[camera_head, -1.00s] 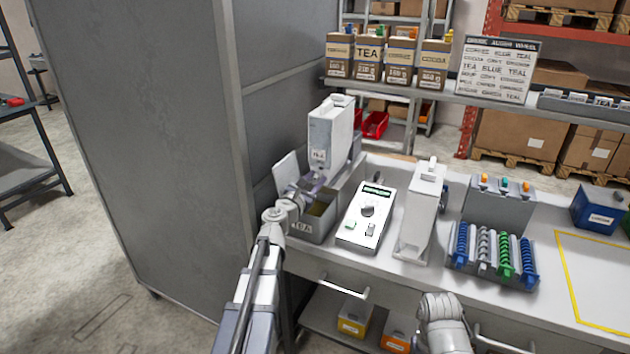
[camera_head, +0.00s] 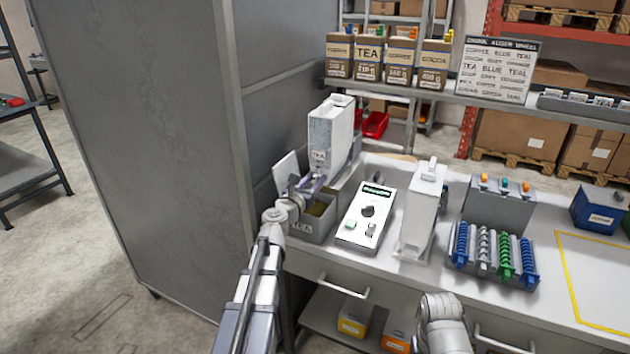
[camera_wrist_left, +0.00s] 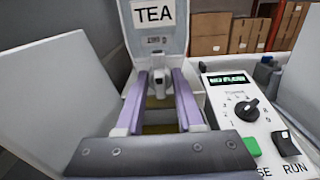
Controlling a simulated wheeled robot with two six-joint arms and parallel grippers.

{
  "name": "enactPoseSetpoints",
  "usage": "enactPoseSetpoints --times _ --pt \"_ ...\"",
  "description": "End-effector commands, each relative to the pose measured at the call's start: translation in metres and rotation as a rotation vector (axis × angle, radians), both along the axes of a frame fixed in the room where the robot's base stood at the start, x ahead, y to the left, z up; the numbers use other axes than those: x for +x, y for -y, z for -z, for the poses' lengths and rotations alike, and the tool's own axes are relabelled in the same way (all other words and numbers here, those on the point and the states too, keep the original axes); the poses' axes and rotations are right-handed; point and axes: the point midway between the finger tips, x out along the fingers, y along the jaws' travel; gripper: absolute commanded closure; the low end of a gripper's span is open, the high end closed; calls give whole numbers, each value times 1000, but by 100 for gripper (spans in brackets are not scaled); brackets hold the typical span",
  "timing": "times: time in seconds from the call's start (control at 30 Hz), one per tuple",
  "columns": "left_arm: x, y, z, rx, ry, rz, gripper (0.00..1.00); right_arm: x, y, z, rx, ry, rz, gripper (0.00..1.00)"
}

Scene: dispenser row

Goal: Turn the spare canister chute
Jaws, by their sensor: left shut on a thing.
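A pale canister (camera_head: 328,135) with a TEA label stands at the left end of the bench; its lower front also shows in the left wrist view (camera_wrist_left: 154,38). A small light chute (camera_wrist_left: 159,82) sticks out below its label. My left gripper (camera_wrist_left: 160,76) has its purple fingers on both sides of this chute and is shut on it. In the head view the left gripper (camera_head: 316,182) is just below the canister, over a grey TEA bin (camera_head: 303,228). A second white canister (camera_head: 418,215) without a readable label stands further right. My right gripper is not in view.
A white control box (camera_head: 364,222) with a dial and buttons stands right of the bin. A rack of coloured augers (camera_head: 493,285) lies further right. A pale flap (camera_head: 286,168) and a tall grey cabinet (camera_head: 180,150) are close on the left. The yellow-marked area is clear.

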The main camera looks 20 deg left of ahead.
Motion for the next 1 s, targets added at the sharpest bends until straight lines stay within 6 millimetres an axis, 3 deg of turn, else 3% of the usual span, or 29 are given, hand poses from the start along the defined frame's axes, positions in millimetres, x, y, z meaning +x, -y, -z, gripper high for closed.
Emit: enactPoseSetpoints --times 0.1,0.13,0.2,0.63,1.0 --pt "0 0 0 1 0 0 100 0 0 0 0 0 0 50" --pt "0 0 0 1 0 0 63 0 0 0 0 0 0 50" --pt "0 0 0 1 0 0 55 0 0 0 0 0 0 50" --pt "-9 0 0 1 0 0 55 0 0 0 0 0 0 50" --pt "-66 -2 0 1 0 -2 55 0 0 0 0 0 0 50"
